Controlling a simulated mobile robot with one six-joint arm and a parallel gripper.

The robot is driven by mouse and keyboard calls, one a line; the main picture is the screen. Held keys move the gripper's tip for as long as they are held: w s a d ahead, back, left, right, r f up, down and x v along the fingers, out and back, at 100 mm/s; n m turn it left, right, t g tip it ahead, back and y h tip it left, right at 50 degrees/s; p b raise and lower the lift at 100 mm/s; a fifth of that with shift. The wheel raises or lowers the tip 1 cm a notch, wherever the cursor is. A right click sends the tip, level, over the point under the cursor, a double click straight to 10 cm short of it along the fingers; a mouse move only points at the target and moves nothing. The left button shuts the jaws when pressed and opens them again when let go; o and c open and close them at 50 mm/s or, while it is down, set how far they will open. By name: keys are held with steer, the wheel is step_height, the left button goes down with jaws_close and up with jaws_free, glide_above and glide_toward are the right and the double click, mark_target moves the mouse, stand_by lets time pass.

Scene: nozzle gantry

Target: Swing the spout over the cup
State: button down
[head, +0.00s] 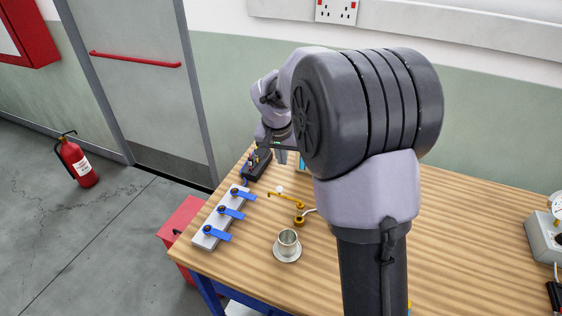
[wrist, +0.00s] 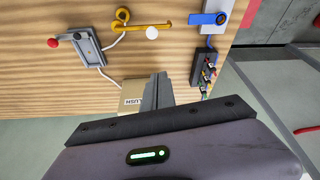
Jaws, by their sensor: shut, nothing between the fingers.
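The yellow spout (head: 285,198) is a thin arm on a short post on the wooden table. In the head view it reaches from the post up and to the left, away from the cup. It also shows at the top of the wrist view (wrist: 146,26). The metal cup (head: 288,239) stands upright on a saucer in front of the spout's post and is out of the wrist view. My gripper (head: 281,157) is behind the spout, apart from it. In the wrist view my gripper (wrist: 161,83) is shut and empty.
A white strip with blue levers (head: 211,237) lies at the table's left edge. A black block (head: 257,164) sits behind it. A white disc (wrist: 152,32) lies beside the spout. A grey device with a red knob (wrist: 88,47) and a cardboard box (wrist: 132,94) are near. The table's right side has free room.

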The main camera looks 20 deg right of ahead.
mark_target(277, 190)
step_height(277, 190, down, 6)
steer(key=s+a+b, duration=0.1)
steer(key=b, duration=0.2)
steer(key=shift+s+f, duration=0.15)
steer(key=shift+f, duration=0.1)
steer(key=shift+s+a+n, duration=0.25)
steer(key=shift+a+n, duration=0.05)
steer(key=shift+n, duration=0.2)
steer(key=shift+s+a+r+n+y+p, duration=0.1)
steer(key=shift+s+a+n+y+p, duration=0.3)
steer(key=shift+n, duration=0.35)
steer(key=shift+s+a+n+y+p, duration=0.25)
steer(key=shift+n+p, duration=0.25)
steer(key=shift+n, duration=0.25)
steer(key=s+n+y+b, duration=0.3)
steer(key=s+n+b, duration=0.2)
steer(key=s+n, duration=0.3)
steer(key=shift+a+n+g+y, duration=0.2)
steer(key=shift+n+g+y, duration=0.15)
steer(key=shift+n, duration=1.35)
steer(key=shift+s, duration=0.1)
